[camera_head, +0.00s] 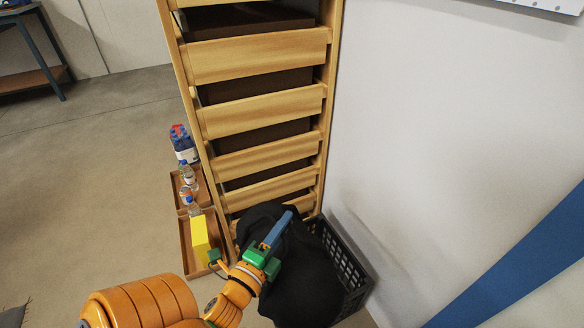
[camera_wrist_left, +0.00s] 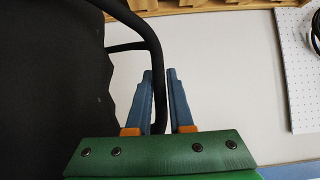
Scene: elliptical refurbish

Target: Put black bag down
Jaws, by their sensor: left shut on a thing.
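The black bag (camera_head: 306,280) is in the lower middle of the head view, in front of the wooden shelf and over the black crate (camera_head: 350,264). It hides much of the crate, and I cannot tell whether it rests in it. My left gripper (camera_head: 280,228) is at the bag's upper part. In the left wrist view, the bag (camera_wrist_left: 50,80) fills the left side. Its black strap (camera_wrist_left: 152,45) runs down between the blue fingers of my left gripper (camera_wrist_left: 160,85), which are shut on it. My right gripper is not in view.
A tall wooden shelf (camera_head: 262,108) stands behind the bag. A white wall (camera_head: 430,130) is on the right. Wooden trays with bottles (camera_head: 187,172) and a yellow box (camera_head: 200,240) stand left of the shelf. The floor (camera_head: 90,190) on the left is mostly clear.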

